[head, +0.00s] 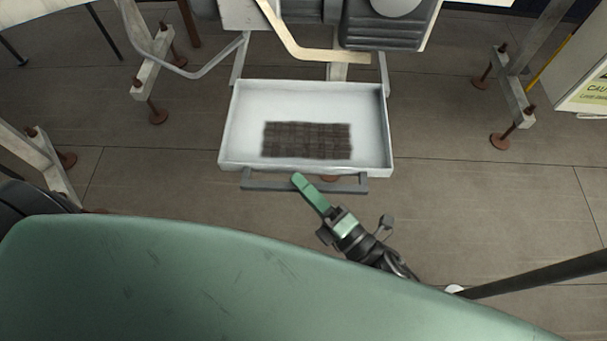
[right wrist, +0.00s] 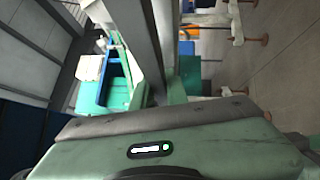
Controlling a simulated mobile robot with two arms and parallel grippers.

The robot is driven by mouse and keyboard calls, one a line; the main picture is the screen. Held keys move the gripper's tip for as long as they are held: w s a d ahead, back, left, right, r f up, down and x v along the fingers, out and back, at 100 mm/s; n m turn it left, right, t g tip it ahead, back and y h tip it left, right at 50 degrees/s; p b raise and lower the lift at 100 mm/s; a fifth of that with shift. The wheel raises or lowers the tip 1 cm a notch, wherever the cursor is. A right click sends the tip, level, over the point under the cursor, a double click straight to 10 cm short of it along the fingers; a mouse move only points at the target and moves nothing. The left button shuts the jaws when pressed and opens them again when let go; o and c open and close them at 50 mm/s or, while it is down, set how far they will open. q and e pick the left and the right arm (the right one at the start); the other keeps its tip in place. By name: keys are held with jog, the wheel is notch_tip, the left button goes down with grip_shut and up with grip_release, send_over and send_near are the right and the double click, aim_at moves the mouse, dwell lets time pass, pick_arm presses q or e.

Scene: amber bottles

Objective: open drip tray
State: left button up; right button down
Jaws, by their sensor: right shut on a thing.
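The drip tray (head: 376,120) is a white, shallow rectangular tray below the machine in the head view. Its inside is open to view, with a dark slatted patch (head: 307,140) on its floor. A grey bar handle (head: 258,182) runs along its front. My right gripper (head: 300,180) has green fingers and is shut on the handle near its middle. The fingers hide a small part of the bar. My left gripper is not in view.
The machine's grey and white underside (head: 385,30) hangs beyond the tray. Metal legs with rusty feet (head: 499,141) stand on both sides. A white cabinet with a caution label (head: 590,95) is at the right. Floor (head: 460,200) is clear right of the tray.

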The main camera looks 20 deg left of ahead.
jog(key=c, duration=1.4)
grip_release()
jog(key=shift+d, duration=0.1)
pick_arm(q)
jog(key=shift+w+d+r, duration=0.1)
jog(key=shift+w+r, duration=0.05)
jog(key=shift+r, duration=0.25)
pick_arm(e)
jog(key=v, duration=0.7)
jog(key=shift+s+d, duration=0.25)
jog(key=shift+d, duration=0.05)
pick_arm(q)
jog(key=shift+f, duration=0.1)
pick_arm(e)
jog(key=shift+f, duration=0.1)
